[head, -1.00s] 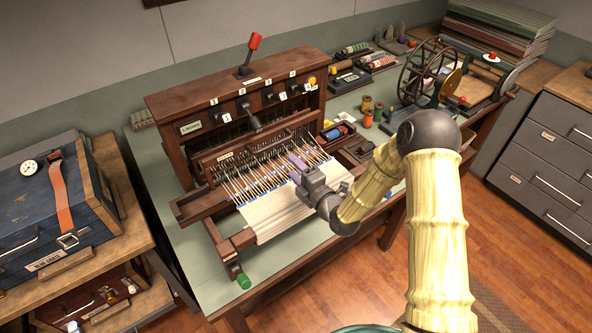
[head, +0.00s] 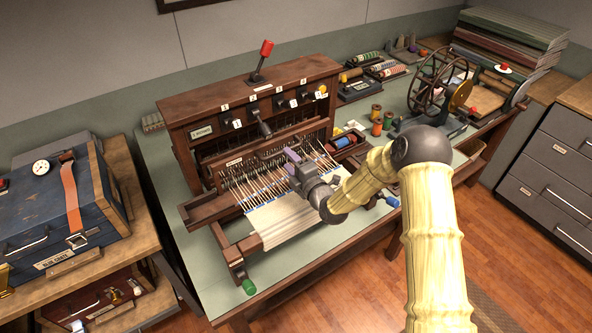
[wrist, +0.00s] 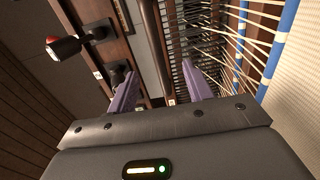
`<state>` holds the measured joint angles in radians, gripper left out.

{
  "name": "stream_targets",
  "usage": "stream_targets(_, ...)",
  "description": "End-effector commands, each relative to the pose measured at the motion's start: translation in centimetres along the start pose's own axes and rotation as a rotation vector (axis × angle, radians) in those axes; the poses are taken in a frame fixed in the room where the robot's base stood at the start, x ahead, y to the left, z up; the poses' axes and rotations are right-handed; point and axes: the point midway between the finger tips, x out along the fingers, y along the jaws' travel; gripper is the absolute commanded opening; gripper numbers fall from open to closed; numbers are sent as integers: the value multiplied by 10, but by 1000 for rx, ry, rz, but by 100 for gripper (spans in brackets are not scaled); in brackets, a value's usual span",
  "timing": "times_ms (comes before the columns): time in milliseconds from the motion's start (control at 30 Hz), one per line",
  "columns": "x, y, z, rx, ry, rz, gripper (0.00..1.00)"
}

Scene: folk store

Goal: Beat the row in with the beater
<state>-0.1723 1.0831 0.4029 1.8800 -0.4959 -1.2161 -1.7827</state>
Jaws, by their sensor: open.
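The wooden table loom (head: 320,68) stands on the bench, with pale warp threads (head: 238,186) running forward to woven cream cloth (head: 282,220). The beater (head: 222,164) appears to be the labelled wooden bar across the warp behind the cloth. My gripper (head: 292,156) is above the right part of the warp, near the beater bar. Its purple fingers are apart and point at the loom. In the wrist view the open fingers (wrist: 160,90) show a dark comb-like reed (wrist: 185,62) and wooden bars beyond them. I cannot tell whether they touch the beater.
Spools (head: 377,120) and a spoked wheel (head: 440,82) stand to the right. A blue case (head: 60,215) is at left. Green bench surface is clear before the loom.

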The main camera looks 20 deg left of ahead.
Motion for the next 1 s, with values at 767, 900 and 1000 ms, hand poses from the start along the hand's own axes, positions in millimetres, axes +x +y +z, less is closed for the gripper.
stream_targets(767, 30, 0, 0, 0, -1, 0, 33)
stream_targets(900, 29, 0, 0, 0, -1, 0, 6)
stream_targets(1000, 29, 0, 0, 0, -1, 0, 0)
